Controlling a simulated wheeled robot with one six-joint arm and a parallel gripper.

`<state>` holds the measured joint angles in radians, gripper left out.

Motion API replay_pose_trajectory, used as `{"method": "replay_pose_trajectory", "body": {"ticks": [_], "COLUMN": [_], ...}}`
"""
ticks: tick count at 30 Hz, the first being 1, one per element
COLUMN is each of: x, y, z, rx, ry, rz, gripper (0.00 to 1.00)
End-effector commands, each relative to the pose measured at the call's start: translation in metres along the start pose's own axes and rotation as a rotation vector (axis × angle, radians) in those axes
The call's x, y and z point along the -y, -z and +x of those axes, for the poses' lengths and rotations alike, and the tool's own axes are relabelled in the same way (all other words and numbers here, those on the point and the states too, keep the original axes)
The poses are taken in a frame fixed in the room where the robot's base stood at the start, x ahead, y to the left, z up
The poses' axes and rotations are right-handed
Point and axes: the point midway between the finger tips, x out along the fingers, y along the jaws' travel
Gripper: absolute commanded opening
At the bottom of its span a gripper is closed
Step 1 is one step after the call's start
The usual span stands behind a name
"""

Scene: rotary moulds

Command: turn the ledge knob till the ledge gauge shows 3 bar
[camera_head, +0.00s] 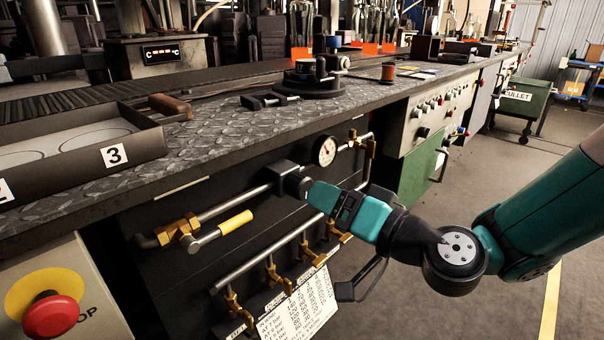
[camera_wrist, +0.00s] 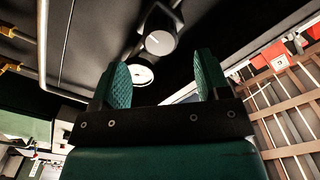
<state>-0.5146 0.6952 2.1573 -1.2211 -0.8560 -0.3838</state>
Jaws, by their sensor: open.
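The ledge gauge (camera_head: 325,150) is a white round dial with a dark rim on the pipe under the bench edge. Its needle is too small to read. The ledge knob (camera_head: 298,185) is a dark round knob on a black block to the left of and below the gauge. In the wrist view the knob's grey face (camera_wrist: 160,42) lies beyond my fingertips, apart from them, roughly in line with the gap. The pale gauge disc (camera_wrist: 142,75) shows between the fingers. My gripper (camera_head: 314,192) is open and empty, close in front of the knob; it also shows in the wrist view (camera_wrist: 162,72).
A yellow-handled valve (camera_head: 235,222) sits left of the knob. Brass taps (camera_head: 273,272) and a printed card (camera_head: 298,308) hang below. The bench edge (camera_head: 250,150) overhangs the pipes. A red stop button (camera_head: 50,315) is at lower left.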

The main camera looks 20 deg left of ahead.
Motion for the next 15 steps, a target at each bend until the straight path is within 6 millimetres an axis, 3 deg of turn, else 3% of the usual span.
{"method": "replay_pose_trajectory", "body": {"ticks": [6, 15], "x": [0.003, 0.0], "y": [0.001, 0.0], "z": [0.043, 0.066], "rx": [0.0, 0.0], "ry": [0.004, 0.0], "rz": [-0.001, 0.0], "gripper": [0.69, 0.69]}}
